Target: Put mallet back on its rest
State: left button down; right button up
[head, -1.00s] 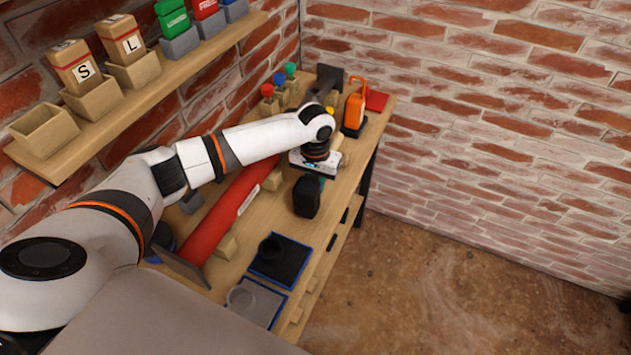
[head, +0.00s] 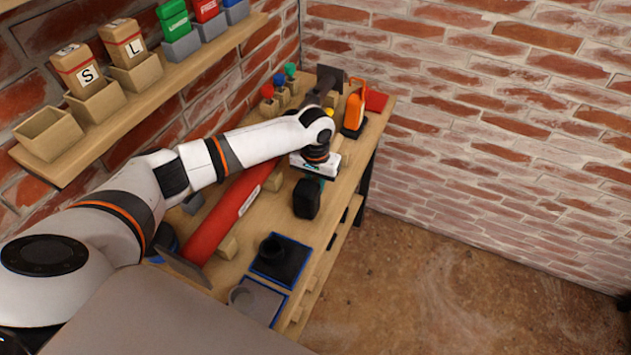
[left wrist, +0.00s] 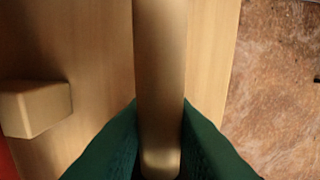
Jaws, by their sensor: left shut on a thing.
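My left gripper (left wrist: 158,145) has its green fingers shut on the mallet's pale wooden handle (left wrist: 160,70), which runs up the middle of the left wrist view. The handle's rounded end shows low between the fingers. In the head view the left gripper (head: 319,178) is mostly hidden under its white wrist over the bench. The black block just in front of it appears to be the mallet's head (head: 306,198). I cannot tell whether the mallet touches the bench. I cannot pick out its rest with certainty. The right gripper is not in view.
A red cylinder (head: 222,218) lies on wooden blocks beside my arm. A blue-edged dark tray (head: 291,264) and a grey tray (head: 268,303) are nearer. An orange tool (head: 355,108) stands at the back right. A shelf with bins (head: 98,103) hangs above left. A brick wall bounds the back.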

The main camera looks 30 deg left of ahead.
pick_arm(q)
jog(key=shift+f, duration=0.2)
jog(key=c, duration=0.5)
grip_release()
jog(key=shift+f, duration=0.1)
notch_tip(320, 180, up, 8)
jog(key=p, duration=0.9)
jog(key=shift+s, duration=0.1)
dwell(0.3)
